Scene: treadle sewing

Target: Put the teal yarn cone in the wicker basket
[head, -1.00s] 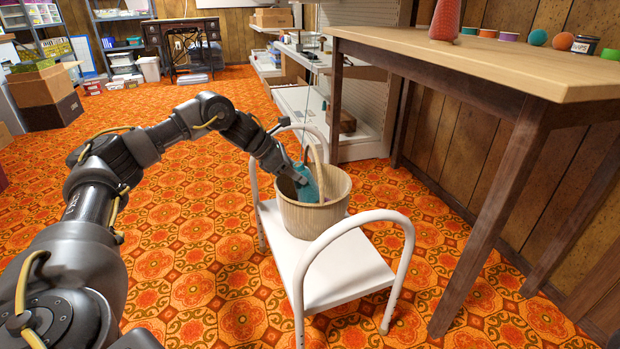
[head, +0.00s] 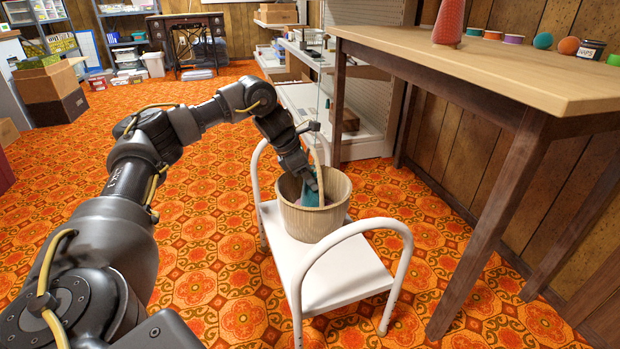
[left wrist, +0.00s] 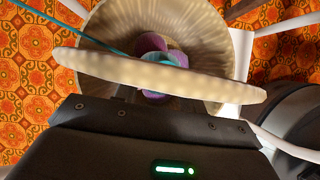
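The teal yarn cone (head: 311,188) shows inside the basket mouth, partly hidden by the wall and my left gripper (head: 306,176). My left gripper points down into the basket; its fingertips are hidden, so I cannot tell whether they hold the cone. In the left wrist view the basket handle (left wrist: 160,76) crosses close in front of my gripper. Behind it show a teal patch (left wrist: 166,58) and purple yarn (left wrist: 151,42). My right gripper is not in view.
The white stool (head: 335,280) has curved side rails (head: 400,235) close to the basket. A wooden table (head: 470,70) at right carries a red cone (head: 448,22) and several small items. Patterned carpet at left is clear. Shelves stand behind.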

